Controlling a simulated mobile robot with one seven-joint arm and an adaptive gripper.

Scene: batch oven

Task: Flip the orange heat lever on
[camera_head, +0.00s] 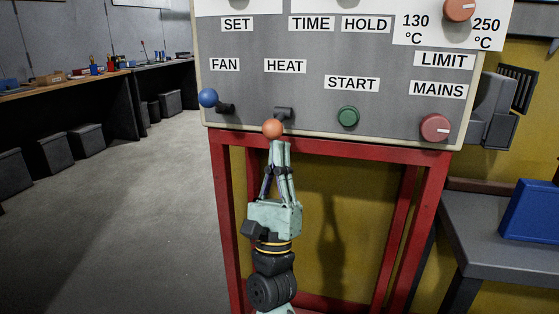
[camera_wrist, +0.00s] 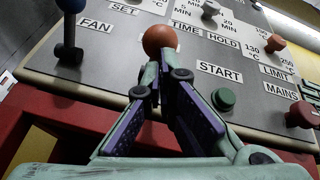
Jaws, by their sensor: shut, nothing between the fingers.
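The orange heat lever has a ball knob (camera_head: 272,129) under the HEAT label on the grey control panel (camera_head: 312,105). The lever's dark mount shows just above and right of the knob in the head view. In the wrist view the knob (camera_wrist: 160,39) stands just beyond my fingertips. My gripper (camera_head: 279,143) is shut and empty, pointing up with its fingertips right below the knob. In the wrist view the gripper (camera_wrist: 163,75) hides the lever's base and the HEAT label. I cannot tell whether the fingertips touch the knob.
The blue FAN lever knob (camera_head: 208,98) is close on the left. The green START button (camera_head: 348,116) and red MAINS knob (camera_head: 435,128) are on the right. A red frame (camera_head: 330,140) supports the panel. Open floor (camera_head: 165,200) lies to the left.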

